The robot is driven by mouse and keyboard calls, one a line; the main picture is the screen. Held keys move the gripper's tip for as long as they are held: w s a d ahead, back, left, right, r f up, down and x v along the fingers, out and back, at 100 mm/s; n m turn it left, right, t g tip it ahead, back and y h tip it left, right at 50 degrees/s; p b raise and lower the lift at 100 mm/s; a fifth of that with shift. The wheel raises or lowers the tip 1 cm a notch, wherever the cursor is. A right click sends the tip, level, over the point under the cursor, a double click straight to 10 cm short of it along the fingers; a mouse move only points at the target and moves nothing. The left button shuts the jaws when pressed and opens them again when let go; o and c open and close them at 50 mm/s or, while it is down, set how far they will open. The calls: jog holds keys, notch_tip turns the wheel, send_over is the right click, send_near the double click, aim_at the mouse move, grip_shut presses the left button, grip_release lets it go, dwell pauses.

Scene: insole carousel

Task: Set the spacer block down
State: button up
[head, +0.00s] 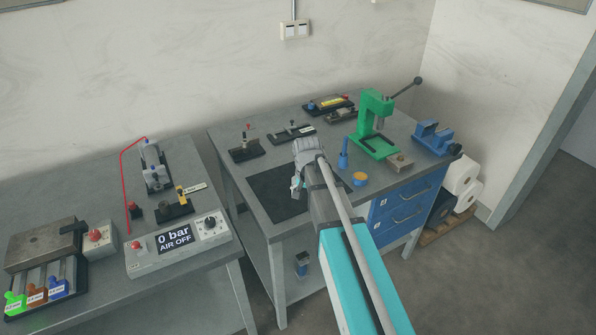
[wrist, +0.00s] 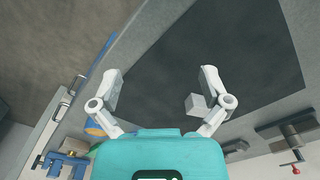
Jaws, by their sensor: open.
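The spacer block looks like a small light grey cube (wrist: 195,104) in the wrist view. It shows against the dark mat (wrist: 232,50), beside the inner side of the right-hand finger. I cannot tell whether it touches that finger. My gripper (wrist: 160,82) is open, with its two pale fingers wide apart and bare mat between them. In the head view my gripper (head: 297,188) is over the black mat (head: 270,192) on the right bench. The block cannot be made out there; my gripper and arm cover part of the mat.
A blue upright tool (head: 344,154) and an orange-topped round tin (head: 360,179) stand right of the mat. A green press (head: 374,125) and a blue vise (head: 433,138) are farther right. Toggle-clamp fixtures (head: 246,147) line the back. The mat's left part is clear.

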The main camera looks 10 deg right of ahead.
jog(key=w+r+m+p, duration=0.4)
jog(key=w+r+p, duration=0.3)
jog(key=w, duration=0.6)
jog(key=shift+r+m, duration=0.3)
jog(key=shift+r, duration=0.65)
jog(key=shift+f, duration=0.15)
notch_tip(320, 180, down, 8)
jog(key=b, duration=0.8)
jog(key=shift+w+f, duration=0.1)
jog(key=shift+f, duration=0.05)
jog(key=shift+f, duration=0.1)
jog(key=f+b, duration=0.1)
jog(key=b, duration=0.1)
jog(key=f+b, duration=0.1)
jog(key=f, duration=0.1)
jog(key=shift+w+a+f+b, duration=0.15)
jog(key=shift+w+b, duration=0.05)
jog(key=shift+b, duration=0.15)
jog(key=shift+f+b, duration=0.85)
jog(key=shift+c, duration=0.3)
